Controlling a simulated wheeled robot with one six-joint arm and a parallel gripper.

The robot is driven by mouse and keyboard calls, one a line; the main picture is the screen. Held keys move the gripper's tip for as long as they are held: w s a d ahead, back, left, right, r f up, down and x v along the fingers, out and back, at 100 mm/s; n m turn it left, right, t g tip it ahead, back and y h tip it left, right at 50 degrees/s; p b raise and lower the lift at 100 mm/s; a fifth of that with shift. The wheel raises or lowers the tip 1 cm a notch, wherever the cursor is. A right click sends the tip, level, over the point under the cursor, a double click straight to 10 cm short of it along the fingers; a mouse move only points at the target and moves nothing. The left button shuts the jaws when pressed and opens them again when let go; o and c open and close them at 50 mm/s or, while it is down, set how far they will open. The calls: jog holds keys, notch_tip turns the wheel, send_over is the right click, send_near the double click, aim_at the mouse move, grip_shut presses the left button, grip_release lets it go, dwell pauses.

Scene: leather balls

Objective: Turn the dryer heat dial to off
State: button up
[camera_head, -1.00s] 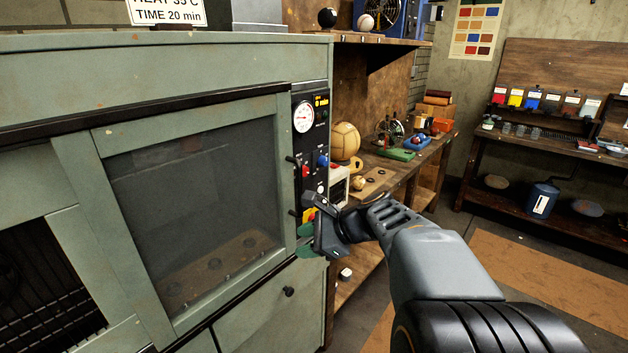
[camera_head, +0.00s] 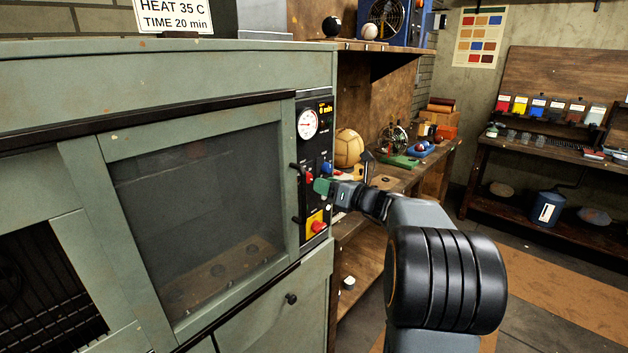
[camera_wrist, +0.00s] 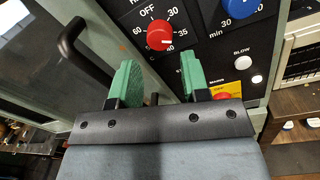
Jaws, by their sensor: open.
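The red heat dial (camera_wrist: 160,35) sits on the dryer's black control panel (camera_head: 313,145), under printed marks with OFF at its upper left and 30, 35 and 40 around it. A pale mark shows at its right edge in the wrist view. In the head view the red dial (camera_head: 309,177) is just left of my fingertips. My gripper (camera_wrist: 162,70) is open and empty, its green fingers pointing at the panel, apart and just below the dial. It also shows beside the panel in the head view (camera_head: 322,186).
A blue minutes dial (camera_wrist: 240,8) is right of the red one. A white blow button (camera_wrist: 256,79) and a red mains switch (camera_wrist: 222,97) on yellow lie lower right. A dark door handle (camera_wrist: 80,45) projects at the left. A workbench (camera_head: 405,180) with tools stands behind.

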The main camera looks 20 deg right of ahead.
aim_at(310, 181)
jog(key=shift+x, duration=2.2)
jog(key=c, duration=0.6)
jog(key=shift+f+n, duration=0.15)
jog(key=shift+n, duration=0.15)
